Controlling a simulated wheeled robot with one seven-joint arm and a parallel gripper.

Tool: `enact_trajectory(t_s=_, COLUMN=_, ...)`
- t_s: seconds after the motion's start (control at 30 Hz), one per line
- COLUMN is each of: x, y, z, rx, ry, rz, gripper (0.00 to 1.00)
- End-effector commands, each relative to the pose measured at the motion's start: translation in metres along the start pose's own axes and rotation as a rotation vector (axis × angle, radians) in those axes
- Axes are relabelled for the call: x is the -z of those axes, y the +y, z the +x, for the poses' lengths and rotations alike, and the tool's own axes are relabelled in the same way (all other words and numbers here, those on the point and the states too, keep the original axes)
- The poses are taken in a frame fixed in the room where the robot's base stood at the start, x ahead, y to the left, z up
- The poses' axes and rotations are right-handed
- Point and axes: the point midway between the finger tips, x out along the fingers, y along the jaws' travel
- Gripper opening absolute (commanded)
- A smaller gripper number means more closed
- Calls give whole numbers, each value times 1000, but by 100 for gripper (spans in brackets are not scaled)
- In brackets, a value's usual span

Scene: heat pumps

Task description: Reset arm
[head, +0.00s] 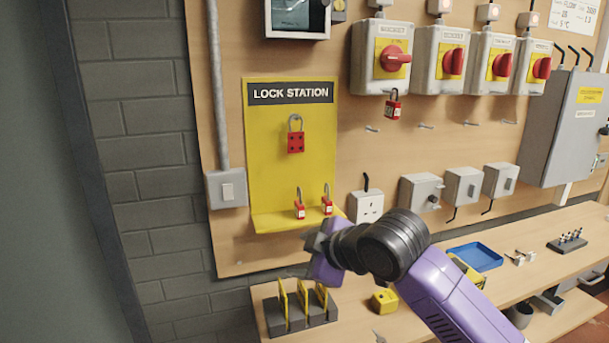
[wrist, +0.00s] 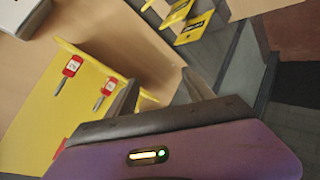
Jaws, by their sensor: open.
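My arm, purple with black joints, reaches in from the lower right in the head view. My gripper (head: 318,238) is in front of the lower edge of the yellow lock station (head: 262,160), near its ledge. In the wrist view my gripper (wrist: 160,88) shows two dark fingers spread apart with nothing between them. Two red padlocks stand at the ledge, a left one (head: 299,209) and a right one (head: 327,205). They also show left of the fingers in the wrist view, as padlocks (wrist: 70,68) and (wrist: 108,88).
A red padlock (head: 393,108) hangs below the first red-handled switch (head: 395,57). The bench holds a dark rack with yellow tags (head: 288,322), a yellow block (head: 384,301) and a blue tray (head: 475,257). A grey cabinet (head: 567,125) is at right.

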Motion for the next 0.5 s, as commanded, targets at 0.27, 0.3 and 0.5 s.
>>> enact_trajectory(t_s=0.27, x=46, y=-15, z=-19, rx=-219, ry=371, rz=368, gripper=61)
enact_trajectory(t_s=0.3, x=46, y=-16, z=-25, rx=-250, ry=412, rz=418, gripper=61)
enact_trajectory(t_s=0.5, x=30, y=-31, z=-58, rx=-397, ry=571, rz=654, gripper=61)
